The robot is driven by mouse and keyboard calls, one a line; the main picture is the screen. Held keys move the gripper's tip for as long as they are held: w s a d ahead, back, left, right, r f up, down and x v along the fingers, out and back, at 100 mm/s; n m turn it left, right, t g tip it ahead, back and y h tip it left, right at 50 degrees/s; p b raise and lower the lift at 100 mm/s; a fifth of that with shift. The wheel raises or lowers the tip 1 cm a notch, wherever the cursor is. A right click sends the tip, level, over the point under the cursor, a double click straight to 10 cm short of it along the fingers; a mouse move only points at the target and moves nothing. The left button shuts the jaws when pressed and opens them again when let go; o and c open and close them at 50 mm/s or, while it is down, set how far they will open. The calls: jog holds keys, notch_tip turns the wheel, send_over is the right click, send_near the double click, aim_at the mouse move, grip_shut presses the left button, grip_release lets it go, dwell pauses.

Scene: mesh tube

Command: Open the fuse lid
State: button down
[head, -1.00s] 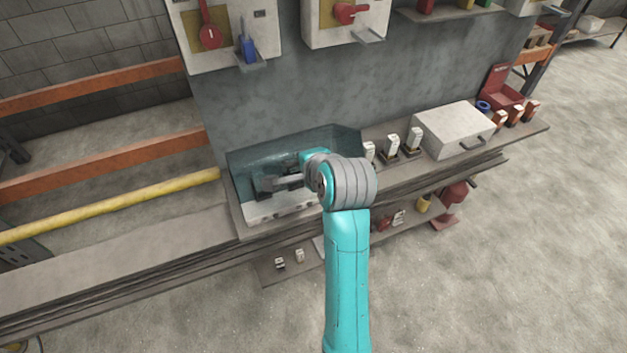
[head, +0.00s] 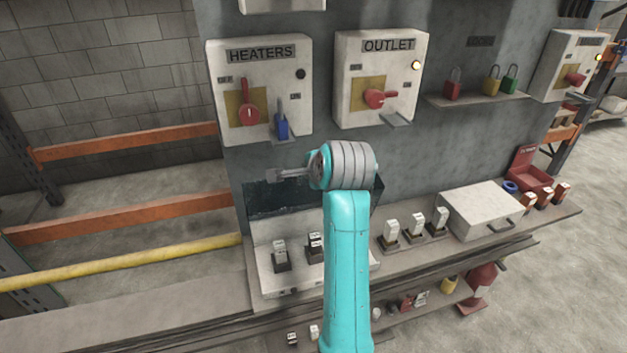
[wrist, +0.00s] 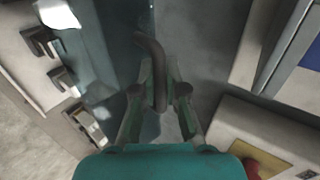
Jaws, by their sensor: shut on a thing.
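The fuse lid (head: 275,198) is a dark, see-through panel at the back of the white fuse box (head: 262,270), raised near the grey wall. Fuses (head: 280,254) stand uncovered in the box, and my arm hides its right part. My gripper (head: 278,175) is at the lid's upper edge. In the wrist view my gripper (wrist: 160,95) is shut on the grey curved lid handle (wrist: 151,52). The exact lid angle is hard to tell.
The HEATERS switch box (head: 290,62) and OUTLET switch box (head: 400,70) hang on the wall just above my gripper. A grey-white case (head: 482,208) and loose fuses (head: 415,222) stand on the bench to the right. A yellow rail (head: 120,266) runs at left.

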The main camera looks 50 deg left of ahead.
jog(key=shift+w+a+r, duration=0.2)
jog(key=shift+a, duration=0.2)
jog(key=c, duration=1.5)
grip_release()
jog(key=v, duration=1.2)
